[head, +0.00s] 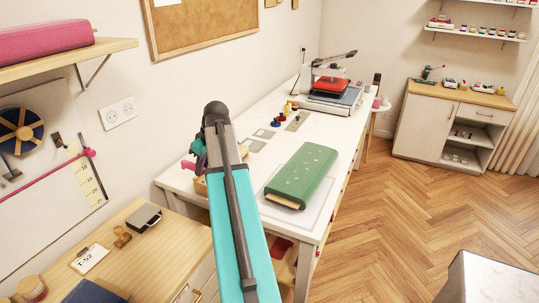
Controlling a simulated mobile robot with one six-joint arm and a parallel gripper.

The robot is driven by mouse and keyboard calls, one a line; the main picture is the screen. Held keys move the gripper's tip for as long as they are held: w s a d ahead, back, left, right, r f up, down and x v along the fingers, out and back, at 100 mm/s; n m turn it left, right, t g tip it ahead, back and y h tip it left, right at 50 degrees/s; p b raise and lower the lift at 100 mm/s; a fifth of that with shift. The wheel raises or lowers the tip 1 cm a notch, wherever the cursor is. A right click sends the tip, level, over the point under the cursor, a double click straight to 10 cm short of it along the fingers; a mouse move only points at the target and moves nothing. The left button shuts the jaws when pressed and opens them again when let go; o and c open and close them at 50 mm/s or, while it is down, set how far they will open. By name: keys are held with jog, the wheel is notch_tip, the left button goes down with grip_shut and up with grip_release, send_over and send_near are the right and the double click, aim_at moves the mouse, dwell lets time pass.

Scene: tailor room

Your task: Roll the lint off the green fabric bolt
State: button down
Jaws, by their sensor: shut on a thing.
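The green fabric bolt (301,177) lies flat on the white worktable, on a pale mat (268,213). Small light specks are scattered over its top, and a pale core edge shows at its front end. My arm rises from the bottom of the view to an elbow, left of the bolt. A teal part of my arm shows beyond the elbow on the left. My gripper is hidden behind my arm, so I cannot see its jaws or what they hold. I cannot make out a lint roller. A small pink thing (188,165) shows left of my arm; I cannot tell what it is.
A heat press (334,92) stands at the worktable's (340,140) far end. A wooden cabinet (120,225) stands at left, below a shelf (75,62).

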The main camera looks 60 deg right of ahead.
jog(key=s+d+p, duration=0.2)
jog(key=s+d, duration=1.5)
jog(key=s, duration=0.1)
jog(key=shift+r, duration=0.35)
jog(key=shift+f, duration=0.15)
jog(key=shift+f+b, duration=1.3)
jog(key=shift+f, duration=1)
jog(key=shift+f+b, duration=0.7)
jog(key=shift+f, duration=0.8)
jog(key=shift+w+d, duration=0.1)
jog(key=shift+d, duration=0.05)
jog(key=shift+d, duration=1.35)
